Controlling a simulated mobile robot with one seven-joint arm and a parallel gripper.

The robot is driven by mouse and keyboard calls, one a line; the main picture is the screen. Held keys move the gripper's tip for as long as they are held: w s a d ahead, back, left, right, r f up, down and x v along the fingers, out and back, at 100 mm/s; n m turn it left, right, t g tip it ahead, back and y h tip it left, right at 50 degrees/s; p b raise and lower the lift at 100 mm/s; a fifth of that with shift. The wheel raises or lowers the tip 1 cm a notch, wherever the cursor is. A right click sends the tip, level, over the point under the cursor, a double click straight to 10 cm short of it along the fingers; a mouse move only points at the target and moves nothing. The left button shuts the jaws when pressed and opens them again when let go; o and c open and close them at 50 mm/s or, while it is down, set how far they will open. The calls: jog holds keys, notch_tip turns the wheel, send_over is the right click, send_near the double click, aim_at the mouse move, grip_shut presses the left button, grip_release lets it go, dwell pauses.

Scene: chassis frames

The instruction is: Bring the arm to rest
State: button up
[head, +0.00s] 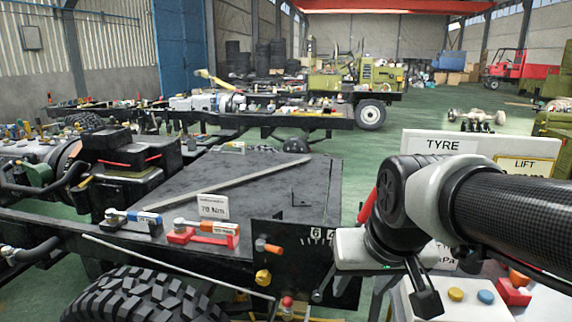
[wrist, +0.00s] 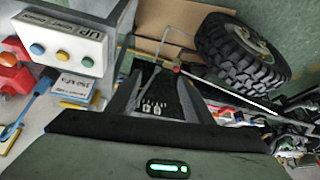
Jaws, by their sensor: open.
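My gripper (head: 424,290) hangs at the right of the head view, below the white and black wrist of my arm, beside the chassis side. In the wrist view my gripper (wrist: 158,92) shows two grey fingers spread apart with nothing held between them. A thin rod with a small red piece (wrist: 176,66) shows beyond the fingertips. How far it is from them I cannot tell. In the head view the fingers are partly hidden by my wrist.
The chassis (head: 290,180) with a dark flat deck fills the left and middle. A tyre (head: 145,298) stands at its near side; a tyre (wrist: 242,52) also shows in the wrist view. A button box (head: 455,298) stands close right of my gripper. A TYRE sign (head: 440,145) stands behind my arm.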

jog(key=s+d, duration=0.2)
jog(key=s, duration=0.6)
notch_tip(320, 180, up, 24)
jog(key=p, duration=2.3)
jog(key=shift+a+f+p, duration=0.15)
jog(key=shift+f+p, duration=0.1)
jog(key=shift+p, duration=0.1)
jog(key=shift+s, duration=0.1)
